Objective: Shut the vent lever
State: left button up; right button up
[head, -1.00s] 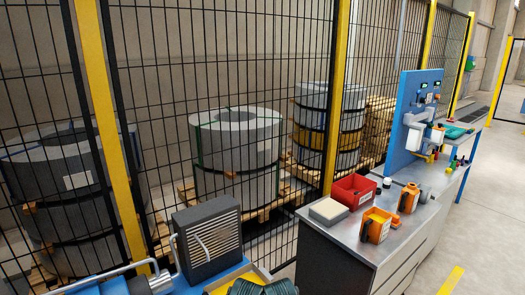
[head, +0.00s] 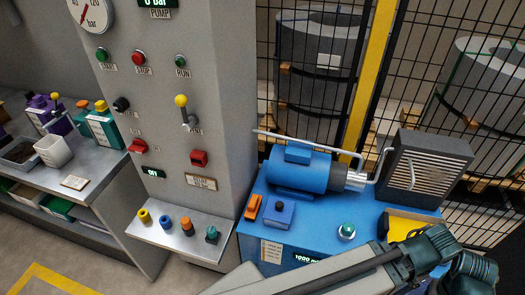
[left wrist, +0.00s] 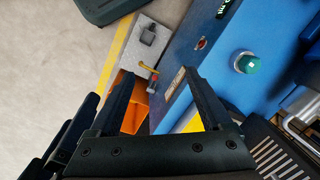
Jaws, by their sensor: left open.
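On the grey control cabinet in the head view, a lever with a yellow ball knob (head: 181,100) stands with its knob up and slightly left of its base. The small label by it is too blurred to read surely, so I cannot confirm it is the vent lever. My left arm crosses the bottom right of the head view, far from this lever, and its fingers are not clear there. In the left wrist view my left gripper (left wrist: 157,73) is open and empty, its fingers over the floor and the side of the blue unit. My right gripper is not in view.
The cabinet has a black switch (head: 121,104), red switches, buttons and a gauge (head: 91,14), with a small shelf (head: 165,240) of coloured knobs below. A blue power unit (head: 290,235) with a motor (head: 298,170) stands right of it. A fence is behind.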

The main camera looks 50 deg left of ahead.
aim_at(182, 100)
jog(key=k+j+u, duration=0.15)
jog(key=u, duration=0.85)
jog(key=l+u, duration=0.1)
jog(key=u, duration=0.4)
jog(key=l+u, duration=0.1)
jog(key=u, duration=0.4)
jog(key=l+u, duration=0.1)
jog(key=u, duration=0.4)
